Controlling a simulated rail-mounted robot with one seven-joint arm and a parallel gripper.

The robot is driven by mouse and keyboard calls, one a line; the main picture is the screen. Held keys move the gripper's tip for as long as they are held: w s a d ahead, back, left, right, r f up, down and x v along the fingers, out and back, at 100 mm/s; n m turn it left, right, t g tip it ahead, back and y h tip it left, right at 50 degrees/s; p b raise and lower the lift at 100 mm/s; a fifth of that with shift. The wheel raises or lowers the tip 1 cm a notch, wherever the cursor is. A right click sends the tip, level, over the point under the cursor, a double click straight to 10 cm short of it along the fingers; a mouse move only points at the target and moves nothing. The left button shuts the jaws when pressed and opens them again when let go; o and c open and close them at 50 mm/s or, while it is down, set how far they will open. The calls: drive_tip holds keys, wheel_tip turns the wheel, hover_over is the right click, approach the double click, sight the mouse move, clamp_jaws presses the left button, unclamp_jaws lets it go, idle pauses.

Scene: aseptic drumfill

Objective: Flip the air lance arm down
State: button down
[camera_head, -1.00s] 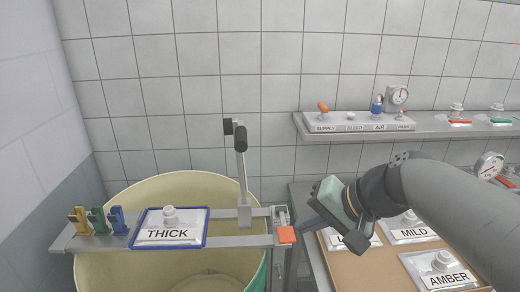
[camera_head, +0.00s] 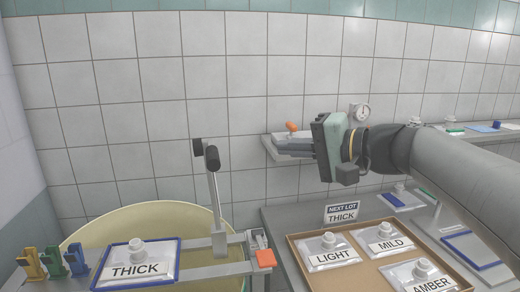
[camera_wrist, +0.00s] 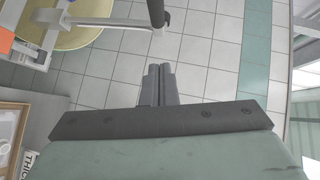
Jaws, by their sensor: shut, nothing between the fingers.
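The air lance arm (camera_head: 216,205) stands nearly upright on the crossbar (camera_head: 205,272) over the drum. It is a pale flat bar with a dark grip (camera_head: 212,158) at its top. In the wrist view its dark grip (camera_wrist: 157,12) shows at the top edge, ahead of my fingers. My gripper (camera_head: 280,147) is shut and empty, right of the grip and at about its height in the head view, with its fingers pointing left. In the wrist view the closed fingertips (camera_wrist: 158,68) are apart from the grip.
The cream drum (camera_head: 95,235) sits below the crossbar. A tray of pouches (camera_head: 300,256) lies right. A valve shelf (camera_head: 268,148) runs behind my gripper.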

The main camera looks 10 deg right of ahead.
drive_tip(key=s+a+p+x, duration=0.1)
drive_tip(key=s+p+x, duration=0.1)
drive_tip(key=x, duration=0.9)
drive_tip(key=shift+a+f+p, duration=0.35)
drive_tip(key=shift+a+p, duration=0.2)
drive_tip(key=shift+a, duration=0.15)
drive_tip(key=shift+w, duration=0.15)
